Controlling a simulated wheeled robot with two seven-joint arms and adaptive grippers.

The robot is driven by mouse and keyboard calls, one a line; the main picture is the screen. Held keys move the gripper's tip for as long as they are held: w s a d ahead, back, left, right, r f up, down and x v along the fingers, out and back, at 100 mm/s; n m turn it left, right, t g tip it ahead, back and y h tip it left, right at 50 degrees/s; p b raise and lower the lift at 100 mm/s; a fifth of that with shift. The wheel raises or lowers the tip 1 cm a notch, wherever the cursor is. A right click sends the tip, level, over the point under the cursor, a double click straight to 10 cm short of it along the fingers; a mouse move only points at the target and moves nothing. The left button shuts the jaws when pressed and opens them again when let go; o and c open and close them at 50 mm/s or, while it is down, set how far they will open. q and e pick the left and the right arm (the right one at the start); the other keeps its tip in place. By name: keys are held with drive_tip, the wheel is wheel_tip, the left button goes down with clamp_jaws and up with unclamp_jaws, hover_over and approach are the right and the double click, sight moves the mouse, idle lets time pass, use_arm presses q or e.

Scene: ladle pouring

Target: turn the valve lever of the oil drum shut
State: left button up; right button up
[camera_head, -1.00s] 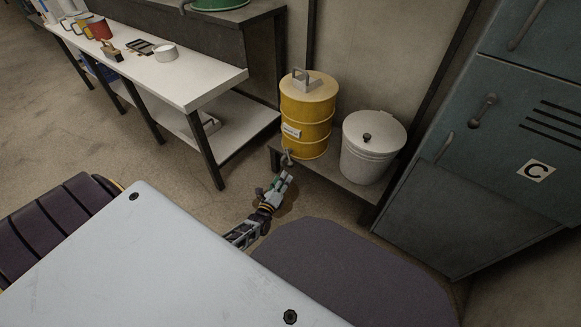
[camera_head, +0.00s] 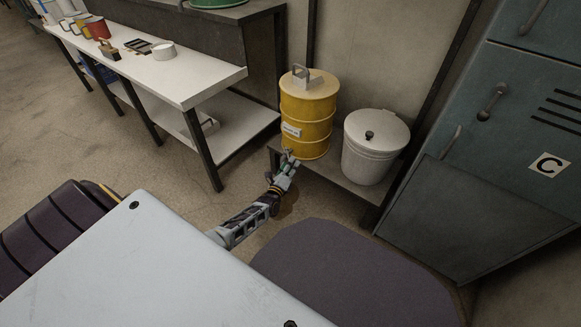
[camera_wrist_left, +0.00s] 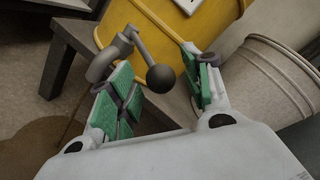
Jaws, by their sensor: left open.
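The yellow oil drum (camera_head: 305,122) stands on a low shelf; its side fills the top of the left wrist view (camera_wrist_left: 220,30). Its valve lever, a grey arm with a dark ball knob (camera_wrist_left: 161,78), shows in the left wrist view. The grey spout (camera_wrist_left: 103,62) curves down beside it. My left gripper (camera_head: 288,164) is at the drum's lower front in the head view. In the left wrist view it is open (camera_wrist_left: 160,88), with green-padded fingers on either side of the knob. I cannot tell whether a finger touches the lever. My right gripper is not in view.
A lidded white bin (camera_head: 371,150) stands right of the drum on the same low shelf (camera_head: 355,188). A blue-grey locker (camera_head: 480,150) is at the right. A white workbench (camera_head: 170,75) is at the left. A brown puddle (camera_wrist_left: 35,145) lies on the floor.

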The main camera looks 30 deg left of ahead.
use_arm(q)
drive_tip(key=shift+w+a, duration=0.1)
drive_tip(key=shift+w, duration=0.35)
drive_tip(key=shift+c, duration=0.2)
clamp_jaws()
